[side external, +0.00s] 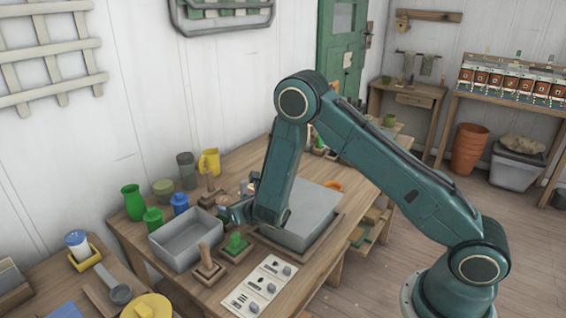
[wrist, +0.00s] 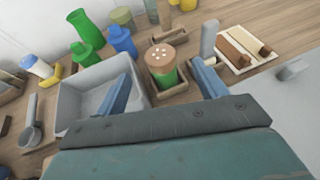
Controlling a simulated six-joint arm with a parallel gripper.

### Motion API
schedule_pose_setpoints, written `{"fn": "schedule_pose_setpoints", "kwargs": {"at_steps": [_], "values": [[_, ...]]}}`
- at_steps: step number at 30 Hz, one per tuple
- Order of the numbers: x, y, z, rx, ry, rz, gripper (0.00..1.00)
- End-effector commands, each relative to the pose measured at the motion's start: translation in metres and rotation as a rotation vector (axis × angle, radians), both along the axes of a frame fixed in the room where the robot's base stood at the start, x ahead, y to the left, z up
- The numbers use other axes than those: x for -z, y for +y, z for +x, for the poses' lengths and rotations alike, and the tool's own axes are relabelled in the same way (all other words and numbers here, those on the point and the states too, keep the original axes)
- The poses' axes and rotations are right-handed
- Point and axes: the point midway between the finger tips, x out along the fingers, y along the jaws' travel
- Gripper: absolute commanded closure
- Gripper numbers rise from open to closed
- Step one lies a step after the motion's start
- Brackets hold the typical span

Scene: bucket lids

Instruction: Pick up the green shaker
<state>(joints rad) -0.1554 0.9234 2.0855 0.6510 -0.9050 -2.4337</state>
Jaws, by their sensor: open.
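The green shaker (wrist: 162,68) stands upright in the wrist view, with a brown, perforated top and a green body. It sits in a small wooden tray beside the grey bin. My gripper (wrist: 164,86) is open, with one blue finger to the left of the shaker and one to the right. The shaker lies between the fingers in the picture, and I see no finger touching it. In the side view my gripper (side external: 234,212) is low over the table by the grey bin, and I cannot clearly make out the shaker there.
The grey bin (side external: 186,240) is close beside my gripper. A tall green bottle (side external: 132,202), a squat green bottle (side external: 153,220) and a blue bottle (side external: 180,204) stand behind it. A yellow mug (side external: 209,162) is at the back. A large grey box (side external: 305,212) is to the right.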

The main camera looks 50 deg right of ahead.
Motion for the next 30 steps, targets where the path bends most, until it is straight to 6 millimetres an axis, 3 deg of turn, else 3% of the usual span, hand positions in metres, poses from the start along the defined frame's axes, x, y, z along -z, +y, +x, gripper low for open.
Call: {"fn": "schedule_pose_setpoints", "kwargs": {"at_steps": [9, 22, 30], "values": [[0.012, -0.008, 0.027, 0.002, 0.0, 0.001, 0.29], [0.015, -0.009, 0.034, 0.0, 0.0, 0.001, 0.29], [0.025, -0.014, 0.054, 0.001, 0.0, 0.001, 0.29]]}}
